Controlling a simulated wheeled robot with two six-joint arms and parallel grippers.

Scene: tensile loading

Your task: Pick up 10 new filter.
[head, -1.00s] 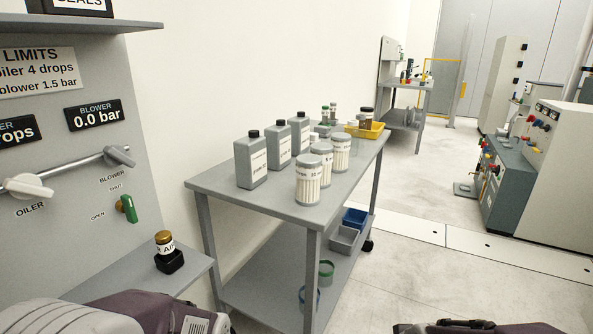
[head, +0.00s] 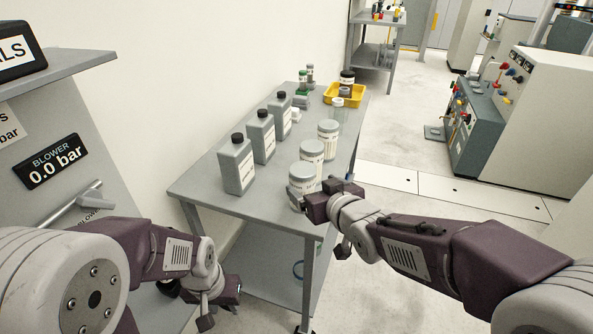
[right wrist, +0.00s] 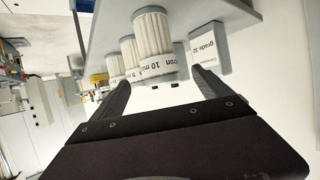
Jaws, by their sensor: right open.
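Three white pleated filter cartridges with grey caps stand upright in a row on the grey table. The nearest filter (head: 303,176) reads "10 mi..." in the right wrist view (right wrist: 154,42). The middle filter (head: 312,150) reads "5 mi..." there, and the far filter (head: 328,130) has no readable label. My right gripper (head: 326,189) is at the front right of the nearest filter and partly hides it.
Grey bottles (head: 237,165) stand in a row left of the filters. A yellow tray (head: 344,95) with jars is at the table's (head: 205,189) far end. A blower panel (head: 60,140) stands at left. Grey and teal machines (head: 500,120) stand at right across clear floor.

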